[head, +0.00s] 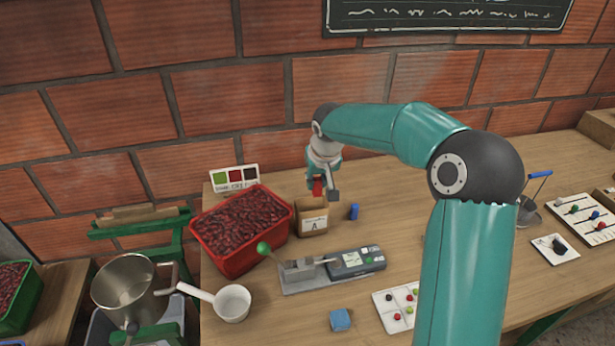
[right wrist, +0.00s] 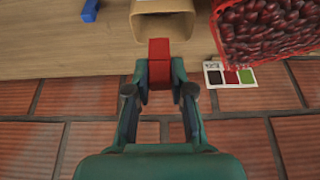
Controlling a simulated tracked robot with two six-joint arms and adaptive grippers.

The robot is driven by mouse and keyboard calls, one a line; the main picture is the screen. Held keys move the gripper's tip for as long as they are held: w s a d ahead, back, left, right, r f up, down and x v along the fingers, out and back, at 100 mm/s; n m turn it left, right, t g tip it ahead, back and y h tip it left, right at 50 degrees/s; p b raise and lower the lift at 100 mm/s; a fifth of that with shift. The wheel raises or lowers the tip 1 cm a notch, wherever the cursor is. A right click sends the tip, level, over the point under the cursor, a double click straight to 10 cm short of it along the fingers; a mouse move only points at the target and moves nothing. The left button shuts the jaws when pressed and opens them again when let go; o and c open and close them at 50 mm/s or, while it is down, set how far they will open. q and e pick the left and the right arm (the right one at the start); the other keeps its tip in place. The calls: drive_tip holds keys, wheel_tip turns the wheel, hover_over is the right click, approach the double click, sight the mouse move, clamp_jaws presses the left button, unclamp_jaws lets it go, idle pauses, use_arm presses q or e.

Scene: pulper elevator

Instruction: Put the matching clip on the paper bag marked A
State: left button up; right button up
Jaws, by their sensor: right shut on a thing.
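The paper bag marked A (head: 312,222) stands upright on the bench, to the right of the red crate. Its open top shows in the right wrist view (right wrist: 165,28). My right gripper (head: 325,190) is above the bag, pointing down, shut on a red clip (head: 317,186). In the right wrist view the red clip (right wrist: 159,50) sits between the fingertips, at the near rim of the bag in the picture. I cannot tell whether the clip touches the bag. A blue clip (head: 354,212) stands on the bench just right of the bag. My left gripper is not in view.
A red crate of dark red cherries (head: 240,232) stands close left of the bag, with a colour card (head: 234,178) behind it. A metal device with a green knob (head: 330,268) lies in front. A white ladle (head: 232,302), blue block (head: 340,319) and sample tray (head: 396,309) are nearer.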

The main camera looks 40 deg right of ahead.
sight(315, 211)
drive_tip(key=shift+w+a, duration=0.15)
drive_tip(key=shift+a, duration=0.05)
idle(0.3)
drive_tip(key=shift+f+b, duration=0.15)
drive_tip(key=shift+b, duration=0.15)
drive_tip(key=shift+f+b, duration=3.35)
drive_tip(key=shift+f, duration=0.4)
drive_tip(key=shift+s+a+f, duration=0.1)
drive_tip(key=shift+s+f, duration=0.1)
drive_tip(key=o, duration=0.8)
drive_tip(key=shift+f, duration=0.15)
